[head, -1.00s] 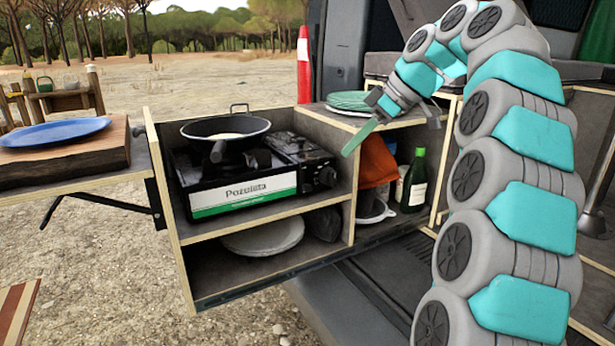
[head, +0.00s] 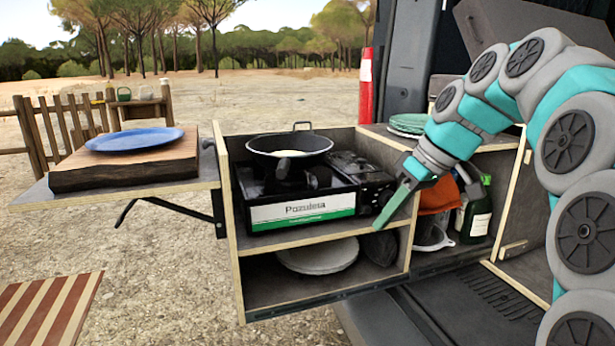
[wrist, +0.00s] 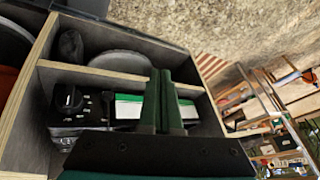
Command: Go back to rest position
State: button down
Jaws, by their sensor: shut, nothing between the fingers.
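My gripper (head: 394,206) is shut and empty in the head view. Its green fingers point down and left, in front of the right end of the camping stove (head: 300,207). In the wrist view my gripper (wrist: 165,80) shows as two green fingers side by side, in front of the shelf unit and stove (wrist: 95,103). I cannot tell whether the fingers touch anything. My arm comes in from the right of the head view and bends over toward the shelves.
A black pan (head: 290,146) sits on the stove. A blue plate (head: 135,139) lies on a wooden board (head: 125,168) at left. Stacked plates (head: 408,124), an orange cloth (head: 437,198) and a green bottle (head: 474,212) are near my arm. Open ground lies at left.

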jog(key=s+f+m+g+h, duration=0.2)
jog(key=s+f+m, duration=0.2)
jog(key=s+f, duration=0.8)
jog(key=s+f+m+g+h, duration=0.1)
jog(key=s+f+m+h, duration=0.2)
jog(key=s+f, duration=0.9)
jog(key=s+m, duration=0.1)
jog(key=s, duration=0.6)
jog(key=shift+s+d+g, duration=0.2)
jog(key=shift+s+g, duration=0.05)
jog(key=shift+g, duration=0.15)
jog(key=c, duration=1.6)
grip_release()
jog(key=shift+f, duration=0.1)
